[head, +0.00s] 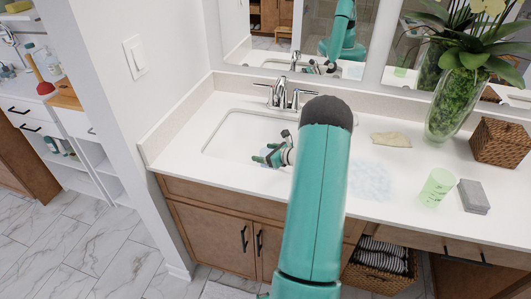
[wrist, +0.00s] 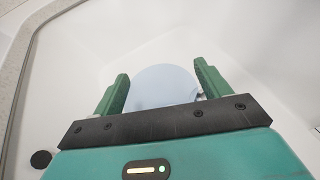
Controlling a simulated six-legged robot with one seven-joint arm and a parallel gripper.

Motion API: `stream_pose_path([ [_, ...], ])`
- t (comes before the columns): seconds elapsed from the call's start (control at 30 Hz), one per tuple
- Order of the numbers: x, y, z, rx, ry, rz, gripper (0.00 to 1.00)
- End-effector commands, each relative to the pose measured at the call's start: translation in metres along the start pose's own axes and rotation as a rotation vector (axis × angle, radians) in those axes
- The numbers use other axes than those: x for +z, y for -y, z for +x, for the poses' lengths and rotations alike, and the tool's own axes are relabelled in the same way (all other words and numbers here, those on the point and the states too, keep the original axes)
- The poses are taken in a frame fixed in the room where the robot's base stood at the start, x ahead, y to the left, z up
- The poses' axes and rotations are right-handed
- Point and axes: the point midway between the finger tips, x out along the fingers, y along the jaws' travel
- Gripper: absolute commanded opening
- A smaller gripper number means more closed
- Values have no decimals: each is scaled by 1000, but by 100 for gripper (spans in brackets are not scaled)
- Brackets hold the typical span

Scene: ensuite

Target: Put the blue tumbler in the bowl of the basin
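The blue tumbler (wrist: 165,82) shows as a smooth pale blue rounded shape between my fingers in the wrist view. Its lower part is hidden behind the dark plate of my gripper. My gripper (head: 266,157) is at the front part of the basin in the head view; it also shows in the wrist view (wrist: 162,75). Its green fingers stand wide apart, one on each side of the tumbler. I cannot tell whether they press on it. I cannot make out the tumbler in the head view. The white basin (head: 232,128) is set into the counter.
The chrome faucet (head: 283,95) stands behind the basin. To the right on the counter are a tan cloth (head: 391,139), a green cup (head: 437,187), a grey block (head: 473,196), a plant vase (head: 457,105) and a wicker basket (head: 500,142). A wall (head: 110,90) rises at left.

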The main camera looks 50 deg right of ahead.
Motion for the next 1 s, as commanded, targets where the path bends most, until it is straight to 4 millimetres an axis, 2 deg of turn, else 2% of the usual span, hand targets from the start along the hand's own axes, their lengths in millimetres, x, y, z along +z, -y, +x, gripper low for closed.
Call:
stream_pose_path([
  [0.37,4,0,-2,0,1,-2,80],
  [0.43,4,1,-9,-2,0,-2,80],
  [0.57,4,1,-30,-3,1,0,80],
  [0.8,4,1,-83,-3,0,0,80],
  [1.0,3,1,-114,-2,0,-1,80],
])
